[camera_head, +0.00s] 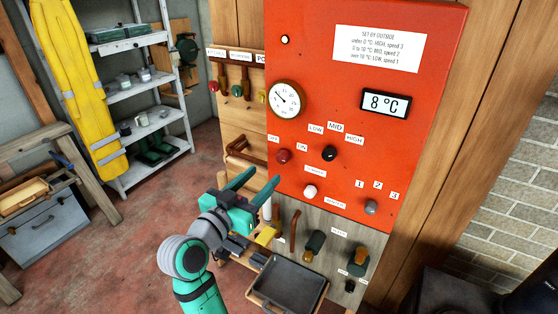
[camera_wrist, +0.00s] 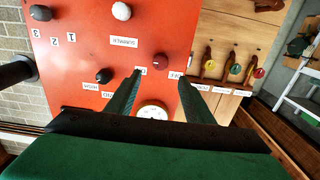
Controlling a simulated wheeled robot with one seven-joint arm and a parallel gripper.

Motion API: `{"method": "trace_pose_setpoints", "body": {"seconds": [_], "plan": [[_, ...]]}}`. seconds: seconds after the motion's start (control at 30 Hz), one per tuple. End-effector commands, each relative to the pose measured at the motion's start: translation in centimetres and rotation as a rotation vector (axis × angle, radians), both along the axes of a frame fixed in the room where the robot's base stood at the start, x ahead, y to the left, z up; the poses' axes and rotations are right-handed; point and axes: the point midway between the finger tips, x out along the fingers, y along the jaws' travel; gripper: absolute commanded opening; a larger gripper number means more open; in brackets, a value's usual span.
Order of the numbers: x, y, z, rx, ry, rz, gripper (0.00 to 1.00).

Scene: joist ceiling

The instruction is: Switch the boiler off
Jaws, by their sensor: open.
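A red panel (camera_head: 330,60) carries several knobs and a round gauge (camera_head: 287,98). Its red knob (camera_head: 284,156) sits at the lower left, with an "ON" label (camera_head: 302,147) at its upper right and another small label at its upper left. In the wrist view the red knob (camera_wrist: 161,60) shows just beyond and between my fingertips; which label it points to is too small to tell. My gripper (camera_head: 266,174) is open and empty, to the lower left of the red knob, apart from it. In the wrist view my gripper (camera_wrist: 160,75) faces the panel.
A black knob (camera_head: 329,153) sits right of the red one, a white knob (camera_head: 310,191) below and a grey knob (camera_head: 370,207) lower right. An "8 °C" display (camera_head: 385,103) is above. A dark tray (camera_head: 287,282) stands out below; hooks with tags (camera_head: 235,88) hang left.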

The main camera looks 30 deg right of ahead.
Motion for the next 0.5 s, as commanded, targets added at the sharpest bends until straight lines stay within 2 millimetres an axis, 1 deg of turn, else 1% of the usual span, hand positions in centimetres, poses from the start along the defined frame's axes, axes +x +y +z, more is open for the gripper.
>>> {"method": "trace_pose_setpoints", "body": {"seconds": [0.3,0.5], "plan": [[2.6,-4.8,-0.1,0.000,0.001,-0.002,0.48],[4.1,-7.2,-0.1,-0.001,0.001,0.000,0.48]]}}
